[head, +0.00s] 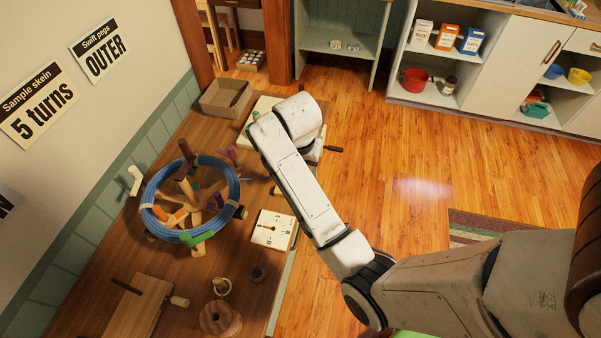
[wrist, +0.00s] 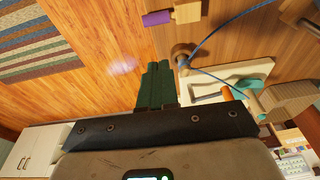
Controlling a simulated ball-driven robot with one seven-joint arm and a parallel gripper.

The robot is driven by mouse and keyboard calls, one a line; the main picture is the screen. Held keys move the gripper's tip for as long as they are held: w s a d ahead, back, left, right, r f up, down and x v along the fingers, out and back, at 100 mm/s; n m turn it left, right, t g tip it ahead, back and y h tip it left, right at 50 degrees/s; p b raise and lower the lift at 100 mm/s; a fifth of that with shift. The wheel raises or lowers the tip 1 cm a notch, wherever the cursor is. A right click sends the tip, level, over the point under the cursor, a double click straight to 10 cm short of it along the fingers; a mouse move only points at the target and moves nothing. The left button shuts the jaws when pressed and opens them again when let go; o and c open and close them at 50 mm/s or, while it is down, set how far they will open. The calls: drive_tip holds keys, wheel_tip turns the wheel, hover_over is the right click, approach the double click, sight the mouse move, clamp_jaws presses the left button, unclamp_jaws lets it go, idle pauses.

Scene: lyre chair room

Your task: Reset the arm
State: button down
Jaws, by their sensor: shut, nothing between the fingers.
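My arm reaches from the right of the head view over the wooden workbench (head: 195,135), and its end hides most of the gripper there. My gripper (wrist: 155,68) shows in the wrist view as dark green fingers, pressed together with nothing between them. It is above the floor and bench edge, beside a pale board (wrist: 225,75) with a crank. In the head view this pale board (head: 262,106) lies partly behind my arm. A wooden reel wound with blue cord (head: 236,185) stands on the bench to the left of my arm.
A white dial box (head: 272,230), a cardboard tray (head: 225,98) and a wooden block (head: 135,310) are on the bench. Wall signs read "5 turns" (head: 40,105) and "OUTER" (head: 105,58). White shelves (head: 485,75) stand at the back right. Floor (head: 400,180) between is clear.

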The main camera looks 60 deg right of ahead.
drive_tip(key=r, duration=0.3)
drive_tip(key=a+r, duration=0.1)
drive_tip(key=r, duration=0.1)
drive_tip(key=shift+s, duration=0.15)
drive_tip(key=s+a+f+n+y+b, duration=0.1)
drive_tip(key=s+a+f+n, duration=0.5)
drive_tip(key=s, duration=0.3)
drive_tip(key=s+a+f+n+b, duration=0.1)
drive_tip(key=s+a+f+n, duration=0.5)
drive_tip(key=s, duration=0.4)
drive_tip(key=shift+a+f+n+y+b, duration=0.2)
drive_tip(key=shift+a+n+y+b, duration=0.25)
drive_tip(key=shift+n, duration=0.25)
